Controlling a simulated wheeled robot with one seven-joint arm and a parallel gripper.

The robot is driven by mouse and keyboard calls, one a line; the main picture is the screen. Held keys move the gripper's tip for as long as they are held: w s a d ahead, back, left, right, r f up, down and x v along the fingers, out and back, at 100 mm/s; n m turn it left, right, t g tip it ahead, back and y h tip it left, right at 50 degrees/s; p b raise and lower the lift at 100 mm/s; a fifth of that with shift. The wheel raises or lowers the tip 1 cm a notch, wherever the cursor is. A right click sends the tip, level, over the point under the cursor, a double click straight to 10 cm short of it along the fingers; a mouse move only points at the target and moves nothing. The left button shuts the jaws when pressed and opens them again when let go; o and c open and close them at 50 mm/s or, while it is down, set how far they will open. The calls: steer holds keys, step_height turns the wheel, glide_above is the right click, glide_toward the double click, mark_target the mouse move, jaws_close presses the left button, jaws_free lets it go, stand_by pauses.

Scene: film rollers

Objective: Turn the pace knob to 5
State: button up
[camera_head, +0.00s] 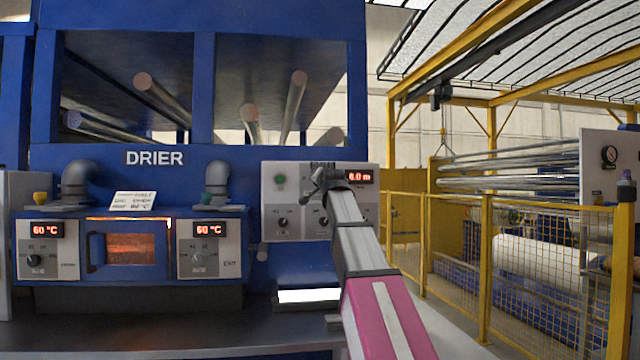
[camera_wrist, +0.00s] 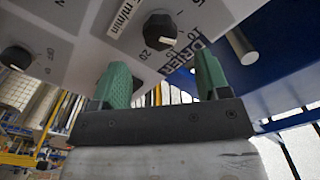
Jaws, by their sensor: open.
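The likely pace knob (camera_wrist: 160,28) is round and black with a white mark, seen in the wrist view beside a label reading "m/min". Numbers including 10 and 20 surround it. My gripper (camera_wrist: 162,70) has two green fingers, spread apart and empty. The knob appears beyond the gap between the fingertips, apart from them. In the head view my gripper (camera_head: 325,182) is in front of the grey control panel (camera_head: 268,180) and hides part of it.
Another knob (camera_wrist: 15,58) with an "OFF" label sits to the left in the wrist view. The blue drier has two 60 °C displays. Yellow fencing (camera_head: 485,265) stands right.

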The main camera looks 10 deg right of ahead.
steer(key=w, duration=0.6)
steer(key=shift+w, duration=0.15)
steer(key=c, duration=0.9)
